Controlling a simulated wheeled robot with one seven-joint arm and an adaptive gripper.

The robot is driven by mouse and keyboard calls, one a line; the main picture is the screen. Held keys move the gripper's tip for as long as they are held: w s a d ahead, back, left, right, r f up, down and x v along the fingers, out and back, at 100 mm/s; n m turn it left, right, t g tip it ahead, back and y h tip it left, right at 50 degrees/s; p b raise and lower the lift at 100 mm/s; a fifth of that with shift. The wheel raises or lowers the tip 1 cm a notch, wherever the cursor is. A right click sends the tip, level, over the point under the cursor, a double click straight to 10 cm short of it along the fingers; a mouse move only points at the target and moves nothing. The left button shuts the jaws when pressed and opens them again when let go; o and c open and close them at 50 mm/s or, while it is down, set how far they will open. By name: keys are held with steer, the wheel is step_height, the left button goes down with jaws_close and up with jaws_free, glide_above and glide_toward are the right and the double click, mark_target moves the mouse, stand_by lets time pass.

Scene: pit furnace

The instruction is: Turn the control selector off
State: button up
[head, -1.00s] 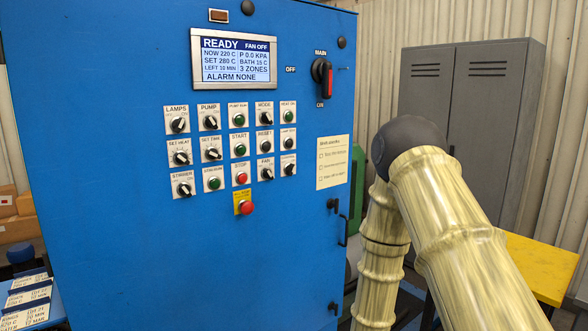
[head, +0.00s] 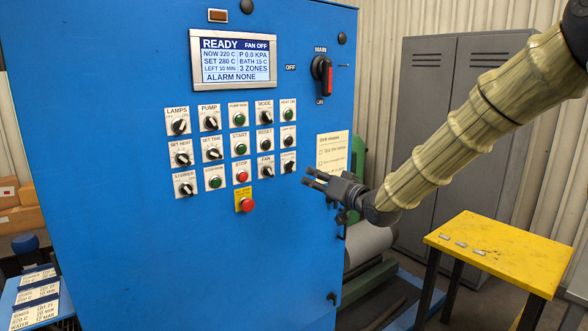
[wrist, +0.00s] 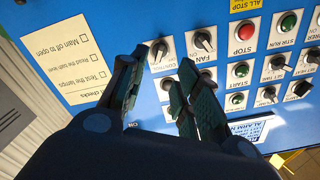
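The control selector (head: 289,167) is a black knob on a white plate at the lower right of the blue cabinet's panel. It also shows in the wrist view (wrist: 160,50), where its label is upside down; I cannot tell its exact setting. My gripper (head: 306,176) is open and empty, just right of and slightly below the selector in the head view. In the wrist view the two dark fingers of my gripper (wrist: 157,75) are apart, with the selector beyond and between their tips. I see no contact with it.
The fan knob (head: 266,173) and the red stop button (head: 242,177) are left of the selector. A checklist (head: 333,150) hangs to its right. The red-handled main switch (head: 326,78) is above. A yellow table (head: 490,255) stands at the right, and a grey locker (head: 430,170) behind.

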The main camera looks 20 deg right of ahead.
mark_target(293, 169)
steer(key=shift+p+x, duration=1.6)
steer(key=shift+x, duration=3.8)
jaws_close()
